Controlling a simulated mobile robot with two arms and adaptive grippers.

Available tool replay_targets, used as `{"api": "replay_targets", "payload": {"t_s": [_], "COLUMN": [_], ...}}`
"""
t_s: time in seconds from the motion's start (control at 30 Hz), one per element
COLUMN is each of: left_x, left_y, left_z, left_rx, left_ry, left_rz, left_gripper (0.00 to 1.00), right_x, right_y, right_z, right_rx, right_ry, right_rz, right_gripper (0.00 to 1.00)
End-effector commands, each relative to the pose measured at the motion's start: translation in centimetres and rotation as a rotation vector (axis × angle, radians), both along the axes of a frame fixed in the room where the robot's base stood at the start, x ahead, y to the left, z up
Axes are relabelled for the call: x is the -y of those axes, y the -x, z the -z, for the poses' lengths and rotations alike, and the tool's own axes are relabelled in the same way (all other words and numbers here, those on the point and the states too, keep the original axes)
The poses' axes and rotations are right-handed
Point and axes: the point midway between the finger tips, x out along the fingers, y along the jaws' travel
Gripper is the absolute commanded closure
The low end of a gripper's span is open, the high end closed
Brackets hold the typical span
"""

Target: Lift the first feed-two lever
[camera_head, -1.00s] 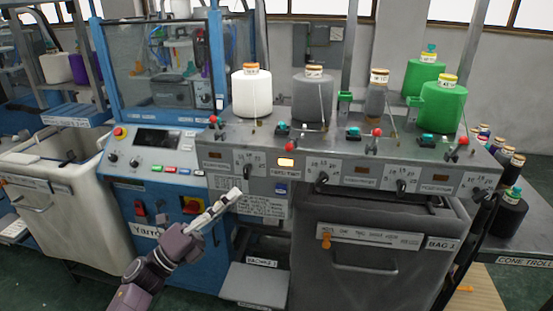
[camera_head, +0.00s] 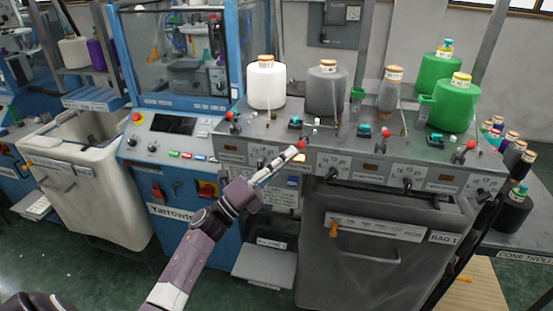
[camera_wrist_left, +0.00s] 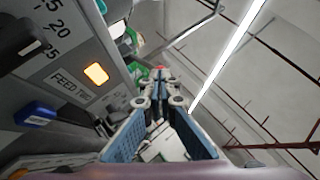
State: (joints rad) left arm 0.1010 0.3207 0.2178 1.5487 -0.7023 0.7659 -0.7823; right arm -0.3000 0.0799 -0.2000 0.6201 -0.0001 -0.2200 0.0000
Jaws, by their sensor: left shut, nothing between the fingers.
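The feed-two lever is the red-knobbed lever (camera_head: 301,144) on the grey feed panel, above a lit amber lamp (camera_head: 297,157). My left gripper (camera_head: 291,153) is shut and empty, its tips at or just below the red knob; I cannot tell whether they touch. In the left wrist view, the shut fingertips (camera_wrist_left: 158,77) point at the red knob (camera_wrist_left: 162,68), which shows just beyond them. The amber lamp (camera_wrist_left: 96,73) and a "FEED TWO" label (camera_wrist_left: 70,84) are at the left there. The lever's stem is mostly hidden by the fingers. My right gripper is not in view.
Other red-knobbed levers (camera_head: 387,132) stand along the same panel. A white cone (camera_head: 266,86), a grey cone (camera_head: 327,91) and green cones (camera_head: 456,104) stand behind them. A black dial (camera_head: 332,173) is on the panel's front, and a grey bin (camera_head: 375,255) stands below.

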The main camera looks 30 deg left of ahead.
Motion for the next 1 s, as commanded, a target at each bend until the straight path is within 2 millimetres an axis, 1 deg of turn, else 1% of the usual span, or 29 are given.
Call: {"api": "replay_targets", "payload": {"t_s": [0.13,0.53,1.0], "left_x": [0.23,0.23,0.25], "left_y": [-0.35,-0.34,-0.32], "left_z": [-0.19,-0.2,-0.93], "left_rx": [0.0,0.0,0.0], "left_ry": [-0.001,-0.001,-0.001], "left_rz": [0.001,0.001,0.001], "left_gripper": [1.0,1.0,1.0], "right_x": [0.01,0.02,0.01], "right_y": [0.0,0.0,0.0], "right_z": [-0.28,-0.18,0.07], "right_rx": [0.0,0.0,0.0], "right_ry": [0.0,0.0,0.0], "right_rz": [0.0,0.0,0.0], "right_gripper": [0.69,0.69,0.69]}}
